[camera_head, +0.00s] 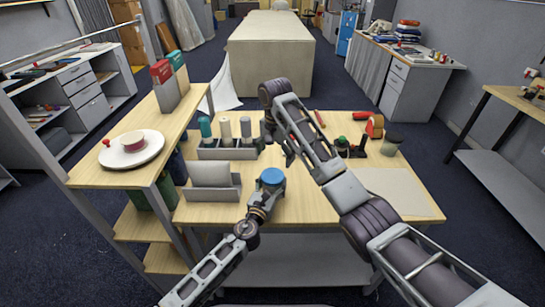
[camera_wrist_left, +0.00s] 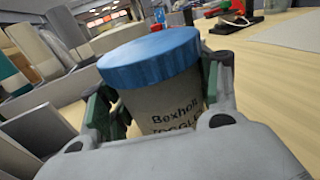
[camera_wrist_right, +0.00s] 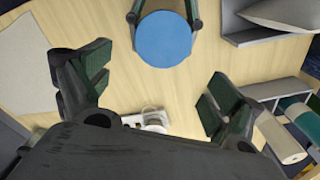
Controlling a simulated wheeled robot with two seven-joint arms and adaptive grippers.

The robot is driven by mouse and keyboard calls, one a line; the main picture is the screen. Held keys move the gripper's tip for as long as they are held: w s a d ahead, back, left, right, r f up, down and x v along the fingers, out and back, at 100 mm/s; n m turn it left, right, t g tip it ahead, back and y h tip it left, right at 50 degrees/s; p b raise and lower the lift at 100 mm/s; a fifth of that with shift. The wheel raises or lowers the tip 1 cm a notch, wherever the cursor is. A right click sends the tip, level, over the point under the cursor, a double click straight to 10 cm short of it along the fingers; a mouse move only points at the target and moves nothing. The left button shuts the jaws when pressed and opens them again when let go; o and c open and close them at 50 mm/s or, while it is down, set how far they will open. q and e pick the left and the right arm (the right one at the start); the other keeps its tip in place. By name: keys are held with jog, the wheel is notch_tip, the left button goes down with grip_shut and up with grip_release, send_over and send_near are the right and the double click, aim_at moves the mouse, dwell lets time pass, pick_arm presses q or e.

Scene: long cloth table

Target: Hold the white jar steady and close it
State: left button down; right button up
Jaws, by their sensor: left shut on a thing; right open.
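The white jar (camera_wrist_left: 170,108) has a dark printed label and stands upright in the left wrist view. Its blue lid (camera_wrist_left: 152,58) covers the mouth; I cannot tell how tightly it sits. My left gripper (camera_wrist_left: 160,100) is shut around the jar body, one finger on each side below the lid. In the head view the blue lid (camera_head: 271,176) shows above my left gripper (camera_head: 262,200), near the table's front. My right gripper (camera_wrist_right: 150,97) is open and empty. In the right wrist view the lid (camera_wrist_right: 163,39) lies beyond its fingers, not between them.
A grey holder (camera_head: 209,190) stands left of the jar, with a rack of bottles (camera_head: 228,152) behind it. A shelf with a white plate (camera_head: 131,150) is farther left. Tools and a red roll (camera_head: 375,126) lie at right behind a pale mat (camera_head: 400,190).

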jog(key=w+d+r+t+h, duration=0.1)
jog(key=w+d+r+h, duration=0.15)
jog(key=d+r, duration=0.25)
jog(key=a+f+n, duration=0.1)
jog(key=n, duration=0.2)
jog(key=s+a+f+n+y, duration=0.1)
jog(key=n, duration=0.2)
jog(key=s+a+f+n+g, duration=0.1)
jog(key=n, duration=0.2)
jog(key=shift+s+a+f+y, duration=0.1)
jog(key=shift+s+f+y, duration=0.15)
jog(key=shift+f, duration=0.05)
jog(key=n, duration=0.1)
jog(key=a+n, duration=0.1)
jog(key=s+n, duration=0.1)
jog(key=shift+a+f+n+y, duration=0.15)
jog(key=shift+a+n+y, duration=0.15)
jog(key=shift+n, duration=0.1)
jog(key=shift+s+a+n+g, duration=0.1)
jog(key=shift+a+n+g, duration=0.1)
jog(key=shift+n, duration=0.4)
jog(key=shift+s+a+n+g, duration=0.1)
jog(key=shift+a+n, duration=0.05)
jog(key=shift+n, duration=0.45)
jog(key=shift+a+n+y, duration=0.15)
jog(key=shift+n+y, duration=0.15)
jog(key=shift+n, duration=1.9)
